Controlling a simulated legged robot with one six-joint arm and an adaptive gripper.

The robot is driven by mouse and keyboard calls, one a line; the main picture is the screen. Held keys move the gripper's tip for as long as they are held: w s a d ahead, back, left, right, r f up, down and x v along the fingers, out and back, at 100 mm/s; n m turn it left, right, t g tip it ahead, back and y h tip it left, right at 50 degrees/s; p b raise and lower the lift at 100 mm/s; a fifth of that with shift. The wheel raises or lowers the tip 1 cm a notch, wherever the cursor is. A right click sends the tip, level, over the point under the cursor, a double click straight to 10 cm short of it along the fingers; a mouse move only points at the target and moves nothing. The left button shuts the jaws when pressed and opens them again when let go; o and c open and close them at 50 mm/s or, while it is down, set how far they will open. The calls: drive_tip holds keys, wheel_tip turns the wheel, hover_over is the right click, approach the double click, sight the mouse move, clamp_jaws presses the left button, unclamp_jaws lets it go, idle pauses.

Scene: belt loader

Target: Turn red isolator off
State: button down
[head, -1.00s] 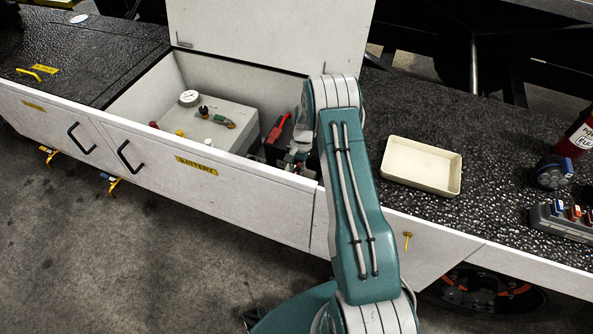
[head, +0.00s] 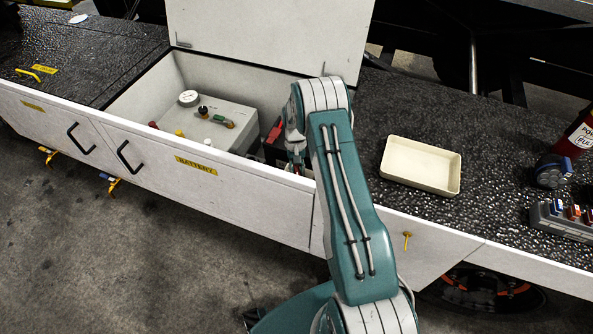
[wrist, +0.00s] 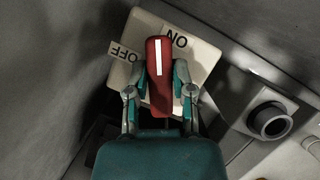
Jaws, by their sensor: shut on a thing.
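The red isolator handle (wrist: 158,70), with a white stripe along it, stands between the two fingers of my gripper (wrist: 159,90) in the wrist view. The fingers are shut on it from both sides. The handle sits over a pale plate (wrist: 205,57) marked ON and OFF. Its far end points up beside the ON label; the OFF label (wrist: 125,52) lies to the left. In the head view, a bit of red (head: 277,130) shows inside the open battery compartment (head: 150,95), beside my gripper (head: 294,160); my arm hides most of that corner.
A grey box (head: 213,122) with gauge and caps stands in the compartment, left of my gripper. The raised lid (head: 270,40) is behind. A cream tray (head: 421,165) lies on the black deck to the right. A round dark fitting (wrist: 270,120) is right of the handle.

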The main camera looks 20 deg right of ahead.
drive_tip(key=n+h, duration=0.1)
drive_tip(key=n, duration=0.2)
drive_tip(key=n+h, duration=0.1)
drive_tip(key=n, duration=0.2)
drive_tip(key=shift+d+f+h, duration=0.1)
drive_tip(key=shift+h, duration=0.2)
drive_tip(key=n+h, duration=0.1)
drive_tip(key=n, duration=0.2)
drive_tip(key=n+t+h, duration=0.1)
drive_tip(key=n, duration=0.2)
drive_tip(key=shift+d, duration=0.15)
drive_tip(key=shift+n, duration=0.3)
drive_tip(key=shift+c, duration=2.4)
unclamp_jaws()
drive_tip(key=shift+w, duration=0.1)
drive_tip(key=v, duration=1.2)
